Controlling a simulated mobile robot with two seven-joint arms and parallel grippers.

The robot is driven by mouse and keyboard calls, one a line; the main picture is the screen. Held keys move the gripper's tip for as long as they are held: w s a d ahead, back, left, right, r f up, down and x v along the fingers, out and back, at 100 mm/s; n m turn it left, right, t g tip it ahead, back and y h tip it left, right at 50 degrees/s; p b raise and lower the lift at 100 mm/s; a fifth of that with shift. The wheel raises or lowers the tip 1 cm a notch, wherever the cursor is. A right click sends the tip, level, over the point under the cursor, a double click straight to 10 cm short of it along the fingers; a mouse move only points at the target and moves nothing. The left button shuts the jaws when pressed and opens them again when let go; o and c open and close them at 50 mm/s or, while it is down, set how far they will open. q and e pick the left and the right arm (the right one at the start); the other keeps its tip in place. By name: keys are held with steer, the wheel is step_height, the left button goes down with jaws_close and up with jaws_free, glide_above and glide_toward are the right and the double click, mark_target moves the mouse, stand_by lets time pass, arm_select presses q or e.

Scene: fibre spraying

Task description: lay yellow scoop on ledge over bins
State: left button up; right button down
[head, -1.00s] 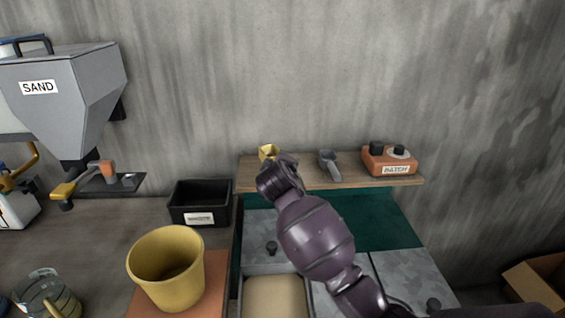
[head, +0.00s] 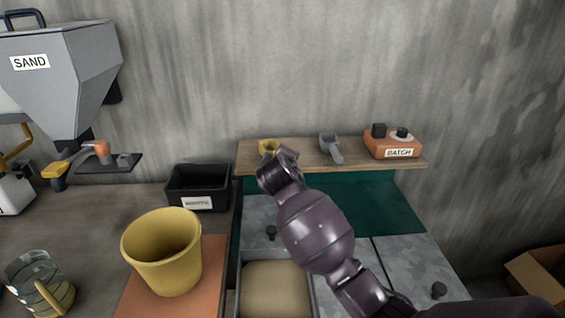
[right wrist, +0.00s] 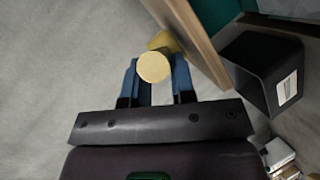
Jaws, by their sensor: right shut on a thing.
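In the right wrist view, the blue fingers of my right gripper (right wrist: 155,68) close on both sides of the scoop's round pale-yellow end (right wrist: 153,67). The scoop's far part lies close beside the ledge edge (right wrist: 192,35). I cannot tell whether it touches the ledge. My left gripper is out of view.
A grey scoop (head: 331,146) and an orange BATCH box (head: 393,146) stand on the ledge to the right. Below are lidded bins (head: 405,262) and an open bin (head: 274,287). A black box (head: 198,187), a yellow bucket (head: 162,252) and the SAND hopper (head: 70,75) are left.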

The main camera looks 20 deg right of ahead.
steer(key=shift+f, duration=0.5)
steer(key=c, duration=0.9)
jaws_free()
steer(key=shift+s+a, duration=0.1)
steer(key=shift+s, duration=0.05)
